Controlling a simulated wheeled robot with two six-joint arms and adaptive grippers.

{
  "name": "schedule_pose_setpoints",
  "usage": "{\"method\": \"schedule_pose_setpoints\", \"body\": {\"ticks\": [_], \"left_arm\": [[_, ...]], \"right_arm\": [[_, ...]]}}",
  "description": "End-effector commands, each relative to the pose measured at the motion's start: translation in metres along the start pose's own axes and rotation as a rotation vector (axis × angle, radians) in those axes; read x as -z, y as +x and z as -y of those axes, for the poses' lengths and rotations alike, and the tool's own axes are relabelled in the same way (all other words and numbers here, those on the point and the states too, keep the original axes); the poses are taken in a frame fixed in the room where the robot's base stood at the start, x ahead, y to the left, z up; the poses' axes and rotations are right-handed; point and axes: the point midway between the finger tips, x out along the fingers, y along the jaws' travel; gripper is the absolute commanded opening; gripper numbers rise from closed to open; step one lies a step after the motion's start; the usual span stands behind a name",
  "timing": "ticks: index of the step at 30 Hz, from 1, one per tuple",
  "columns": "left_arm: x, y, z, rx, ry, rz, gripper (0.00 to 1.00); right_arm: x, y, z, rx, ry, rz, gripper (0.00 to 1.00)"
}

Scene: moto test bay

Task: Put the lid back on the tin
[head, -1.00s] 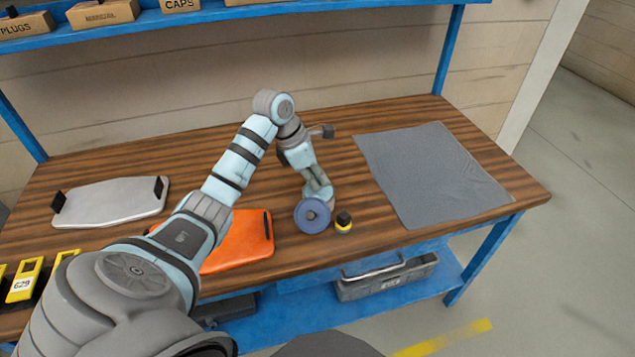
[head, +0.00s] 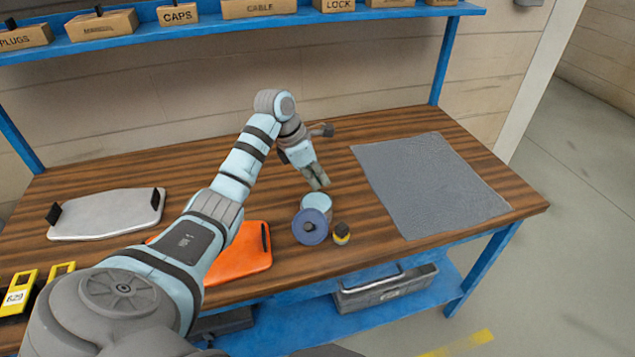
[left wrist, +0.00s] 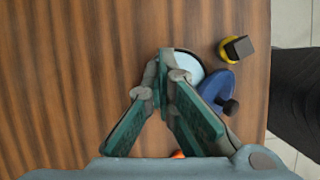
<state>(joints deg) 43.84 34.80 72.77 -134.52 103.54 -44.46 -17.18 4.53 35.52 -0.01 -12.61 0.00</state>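The tin (head: 318,203) is a light-blue cylinder near the front edge of the wooden bench; its pale top also shows in the left wrist view (left wrist: 190,66). The lid (head: 311,228) is a dark-blue disc with a knob, tilted on edge at the tin's front side, facing me. In the left wrist view the lid (left wrist: 213,88) is beside the tin, seemingly leaning on it. My left gripper (head: 319,182) is above and just behind the tin, pointing down, apart from the lid. Its fingertips (left wrist: 166,74) look closed together with nothing between them. My right gripper is not in view.
A yellow-and-black small item (head: 341,234) stands right beside the lid. An orange panel (head: 240,252) lies left, partly behind my arm. A silver panel (head: 108,213) is farther left. A grey mat (head: 430,185) covers the right side. Bench between mat and back is clear.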

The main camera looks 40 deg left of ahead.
Motion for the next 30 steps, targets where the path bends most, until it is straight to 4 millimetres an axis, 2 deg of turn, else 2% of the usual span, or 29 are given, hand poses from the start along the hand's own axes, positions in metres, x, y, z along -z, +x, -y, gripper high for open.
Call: {"method": "schedule_pose_setpoints", "body": {"ticks": [30], "left_arm": [[-0.013, -0.005, -0.023, 0.002, 0.001, 0.000, 0.00]], "right_arm": [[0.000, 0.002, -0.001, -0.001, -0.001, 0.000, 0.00]]}}
